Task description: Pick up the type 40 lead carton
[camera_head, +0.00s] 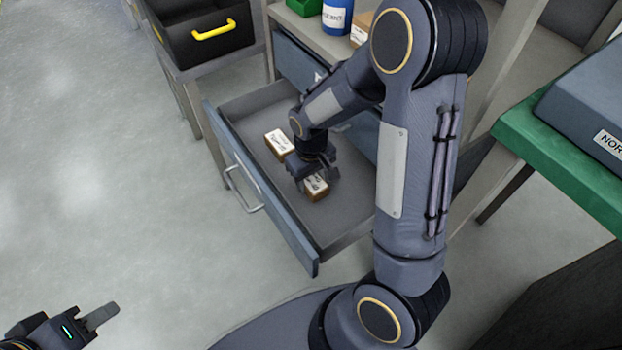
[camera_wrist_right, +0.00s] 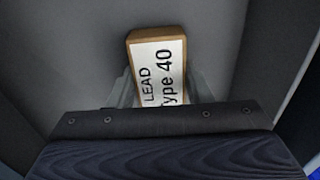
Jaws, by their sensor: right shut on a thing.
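The type 40 lead carton (camera_wrist_right: 158,68) is a small brown box with a white label reading "LEAD" and "Type 40" in the right wrist view. My right gripper (camera_head: 318,178) is shut on it, with a finger on each side. In the head view this carton (camera_head: 316,188) is inside the open drawer, partly covered by the gripper; I cannot tell whether it touches the drawer floor. My left gripper (camera_head: 100,317) is at the lower left over bare floor, far from the drawer; its finger gap cannot be made out.
Another labelled carton (camera_head: 279,144) lies in the open drawer (camera_head: 245,106), just left of my right gripper. A black bin (camera_head: 205,40) with a yellow handle stands at the upper left. A green-topped table (camera_head: 560,165) is on the right. The floor left of the drawer is clear.

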